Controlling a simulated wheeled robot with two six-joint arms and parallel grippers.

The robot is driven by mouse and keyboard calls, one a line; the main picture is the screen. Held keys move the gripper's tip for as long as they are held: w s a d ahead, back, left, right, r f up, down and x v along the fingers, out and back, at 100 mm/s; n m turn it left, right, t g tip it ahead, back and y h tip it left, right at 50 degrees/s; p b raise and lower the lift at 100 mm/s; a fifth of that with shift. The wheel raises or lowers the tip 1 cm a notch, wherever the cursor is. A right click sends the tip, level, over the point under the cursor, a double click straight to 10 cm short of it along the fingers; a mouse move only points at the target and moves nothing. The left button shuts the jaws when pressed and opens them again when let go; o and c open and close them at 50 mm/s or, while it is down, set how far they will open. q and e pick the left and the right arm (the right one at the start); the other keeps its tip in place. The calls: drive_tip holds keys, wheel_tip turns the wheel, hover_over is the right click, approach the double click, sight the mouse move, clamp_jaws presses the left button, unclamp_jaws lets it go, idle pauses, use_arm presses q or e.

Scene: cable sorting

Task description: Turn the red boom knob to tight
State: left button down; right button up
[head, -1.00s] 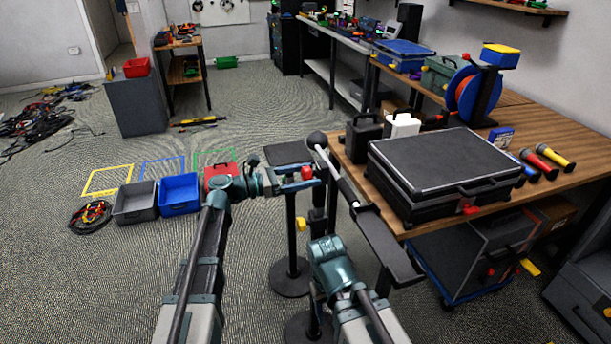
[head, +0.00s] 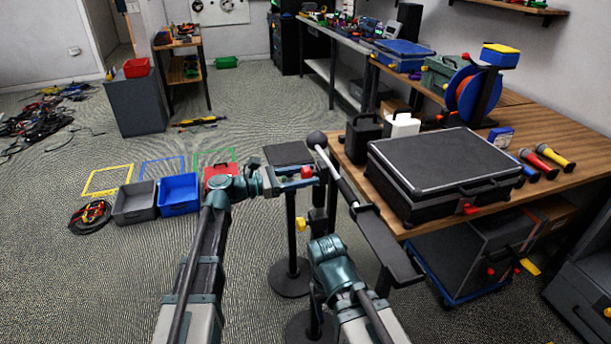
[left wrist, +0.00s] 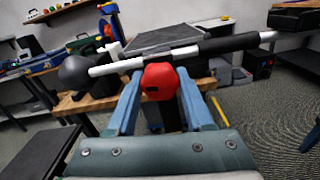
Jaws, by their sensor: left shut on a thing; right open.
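The red boom knob (left wrist: 161,82) sits between the two fingers of my left gripper (left wrist: 160,100) in the left wrist view. It also shows as a small red spot in the head view (head: 307,172). My left gripper (head: 304,180) is shut on it. The boom (left wrist: 190,52), a white and black bar with a dark ball (left wrist: 75,71) at one end, runs just behind the knob. My right gripper (head: 383,240) is at the lower middle of the head view, below and right of the knob; its fingers are mostly hidden there.
A wooden bench (head: 430,221) with a black case (head: 440,165) stands to the right. Stand bases (head: 290,278) rest on the carpet below the knob. Grey (head: 134,203) and blue (head: 179,195) bins are on the floor at left. A yellow knob (head: 300,224) is lower on the stand.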

use_arm(q)
drive_tip(key=m, duration=1.2)
drive_tip(key=shift+m, duration=2.2)
drive_tip(key=shift+c, duration=1.6)
unclamp_jaws()
